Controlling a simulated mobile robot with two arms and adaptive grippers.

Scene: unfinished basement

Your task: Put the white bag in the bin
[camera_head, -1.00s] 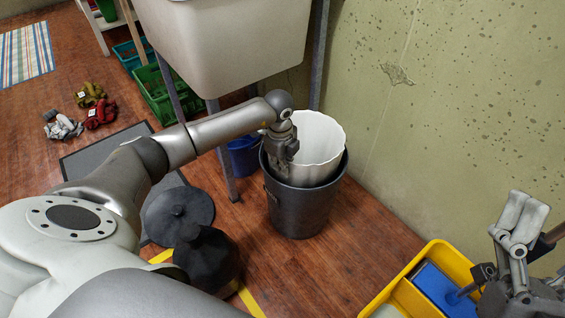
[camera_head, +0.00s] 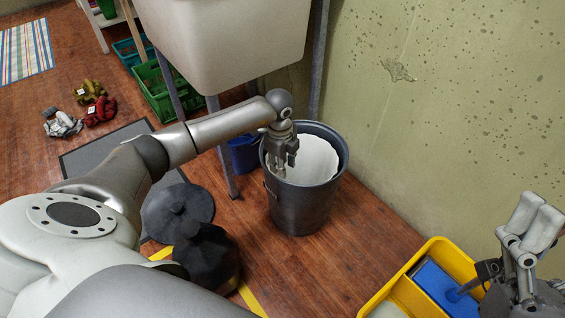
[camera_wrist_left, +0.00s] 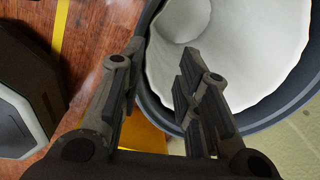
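The white bag (camera_head: 312,160) sits inside the dark grey bin (camera_head: 303,215), with its wavy rim below the bin's rim. My left gripper (camera_head: 284,166) is at the left side of the bin's opening, pointing down beside the bag. In the left wrist view the gripper's fingers (camera_wrist_left: 157,75) are apart with nothing between them, and the bag (camera_wrist_left: 245,50) lies beyond them inside the bin's rim (camera_wrist_left: 292,98). My right gripper (camera_head: 528,255) is at the lower right edge, partly cut off; its finger opening is unclear.
A yellow bucket (camera_head: 440,255) with a blue part inside stands at the lower right. A white basin (camera_head: 235,50) on metal legs stands behind the bin. Green (camera_head: 160,92) and blue crates, a dark lid (camera_head: 178,215) and a blue bucket (camera_head: 243,156) are nearby. The wall is at right.

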